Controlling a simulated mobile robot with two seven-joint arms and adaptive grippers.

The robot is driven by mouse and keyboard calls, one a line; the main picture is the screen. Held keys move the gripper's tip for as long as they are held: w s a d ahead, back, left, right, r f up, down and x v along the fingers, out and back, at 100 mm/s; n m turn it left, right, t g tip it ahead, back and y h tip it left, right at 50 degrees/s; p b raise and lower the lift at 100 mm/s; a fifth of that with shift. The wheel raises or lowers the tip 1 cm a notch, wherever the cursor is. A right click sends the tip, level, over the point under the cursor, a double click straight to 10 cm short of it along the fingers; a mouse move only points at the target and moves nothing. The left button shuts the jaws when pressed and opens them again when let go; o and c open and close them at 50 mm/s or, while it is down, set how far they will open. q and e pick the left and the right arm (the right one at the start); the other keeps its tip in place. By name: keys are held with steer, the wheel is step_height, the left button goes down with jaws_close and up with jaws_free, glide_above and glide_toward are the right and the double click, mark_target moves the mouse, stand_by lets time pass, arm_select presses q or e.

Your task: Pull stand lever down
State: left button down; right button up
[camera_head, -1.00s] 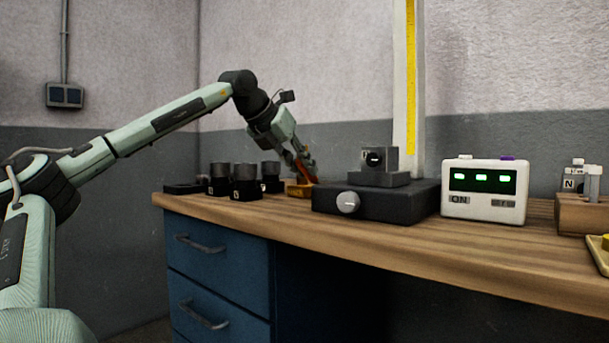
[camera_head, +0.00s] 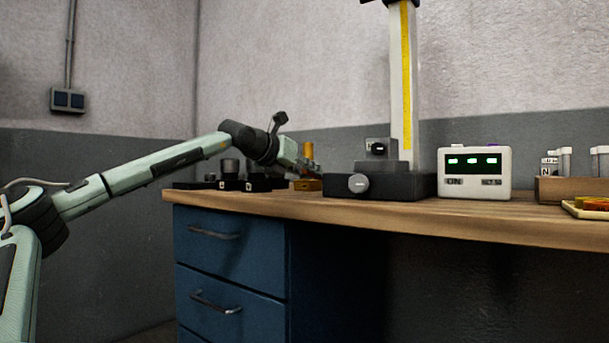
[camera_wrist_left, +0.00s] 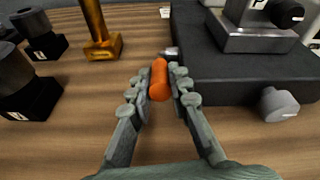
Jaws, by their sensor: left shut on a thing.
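The measuring stand has a dark base (camera_head: 408,186) and a tall white column with a yellow scale (camera_head: 404,75). A round grey knob (camera_head: 358,184) sits on the base's front; it also shows in the left wrist view (camera_wrist_left: 279,104). The stand lever's orange handle (camera_wrist_left: 159,80) is beside the base's left side, near a short metal stub (camera_wrist_left: 170,52). My left gripper (camera_head: 314,166) is at the left of the base, its fingers closed around the orange handle in the left wrist view (camera_wrist_left: 161,84). In the head view the handle is hidden or too small to tell. My right gripper is out of view.
A brass post on a block (camera_wrist_left: 103,46) stands left of the handle. Several dark cylinders on black blocks (camera_head: 229,182) stand farther left. A white display box (camera_head: 474,172) is right of the stand, then a wooden rack (camera_head: 570,191) and a tray (camera_head: 590,212).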

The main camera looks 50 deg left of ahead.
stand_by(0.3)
arm_select(q)
steer(key=c, duration=1.4)
jaws_free()
steer(key=shift+s, duration=0.1)
steer(key=shift+v, duration=3.65)
steer(key=shift+s, duration=0.25)
